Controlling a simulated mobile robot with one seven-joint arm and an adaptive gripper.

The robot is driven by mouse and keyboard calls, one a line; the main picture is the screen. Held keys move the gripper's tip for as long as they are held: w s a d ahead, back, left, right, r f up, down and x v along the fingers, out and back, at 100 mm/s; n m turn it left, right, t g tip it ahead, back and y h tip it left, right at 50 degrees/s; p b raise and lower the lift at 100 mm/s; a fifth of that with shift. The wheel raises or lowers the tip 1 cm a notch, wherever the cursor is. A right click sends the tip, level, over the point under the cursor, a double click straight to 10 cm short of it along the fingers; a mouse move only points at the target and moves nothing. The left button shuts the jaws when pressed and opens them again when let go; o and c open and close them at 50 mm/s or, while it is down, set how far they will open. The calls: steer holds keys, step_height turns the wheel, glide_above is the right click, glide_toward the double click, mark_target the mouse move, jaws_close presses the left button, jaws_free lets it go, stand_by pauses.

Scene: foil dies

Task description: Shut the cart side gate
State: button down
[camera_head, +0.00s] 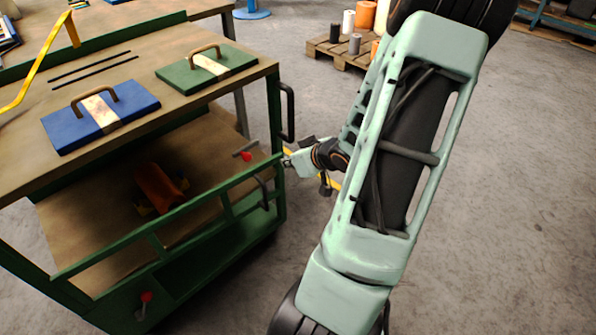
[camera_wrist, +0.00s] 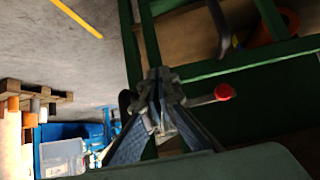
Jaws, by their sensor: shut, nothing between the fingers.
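The cart (camera_head: 262,70) is green with a wooden top. Its side gate (camera_head: 150,240), a green rail frame, stands roughly upright along the near side of the lower shelf; I cannot tell whether it is fully flush. It has a dark handle (camera_head: 264,192) near its right end. A red-knobbed lever (camera_head: 243,156) is by the gate's upper right, another (camera_head: 145,298) at the lower left. My gripper (camera_head: 286,162) is at the gate's right end, by the corner post. In the wrist view its fingers (camera_wrist: 160,82) are shut and empty beside green bars (camera_wrist: 250,62) and a red knob (camera_wrist: 224,91); contact is unclear.
A blue case (camera_head: 90,120) and a green case (camera_head: 200,70) lie on the cart top. An orange object (camera_head: 160,187) lies on the lower shelf. A pallet with cylinders (camera_head: 340,52) stands behind. The floor at right (camera_head: 530,190) is clear.

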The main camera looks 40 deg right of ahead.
steer(key=shift+w, duration=0.7)
